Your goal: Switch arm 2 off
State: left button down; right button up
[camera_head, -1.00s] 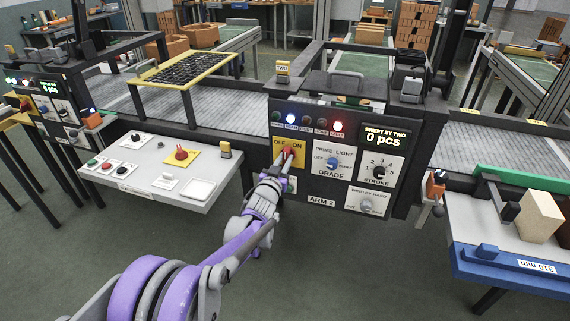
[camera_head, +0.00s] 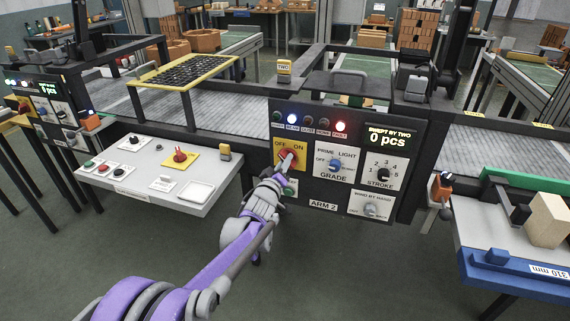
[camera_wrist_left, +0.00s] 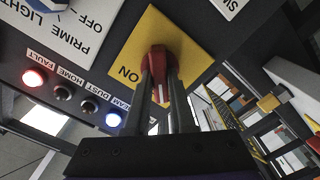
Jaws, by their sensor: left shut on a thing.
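The arm 2 panel (camera_head: 350,190) stands in the middle of the head view, labelled ARM 2. Its yellow OFF/ON plate (camera_head: 297,148) carries a red switch knob (camera_head: 287,157), which also shows in the left wrist view (camera_wrist_left: 160,62). My left gripper (camera_head: 286,166) is shut on this knob, with one finger on each side of it in the wrist view (camera_wrist_left: 161,85). A white mark on the knob points down in the wrist view. The ON label shows beside the knob there; OFF is hidden. My right gripper is in neither view.
The panel's blue and red FAULT lamps (camera_head: 340,126) are lit, and its display (camera_head: 388,137) reads 0 pcs. The GRADE knob (camera_head: 335,165) and STROKE knob (camera_head: 383,174) sit right of the switch. A grey control desk (camera_head: 135,175) juts out at left.

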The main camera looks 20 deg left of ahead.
pick_arm(q)
jog(key=shift+n, duration=0.4)
jog(key=c, duration=0.8)
grip_release()
jog(key=shift+o, duration=0.2)
jog(key=shift+s, duration=0.1)
jog(key=s, duration=1)
jog(key=shift+s+a, duration=0.2)
jog(key=shift+s, duration=0.15)
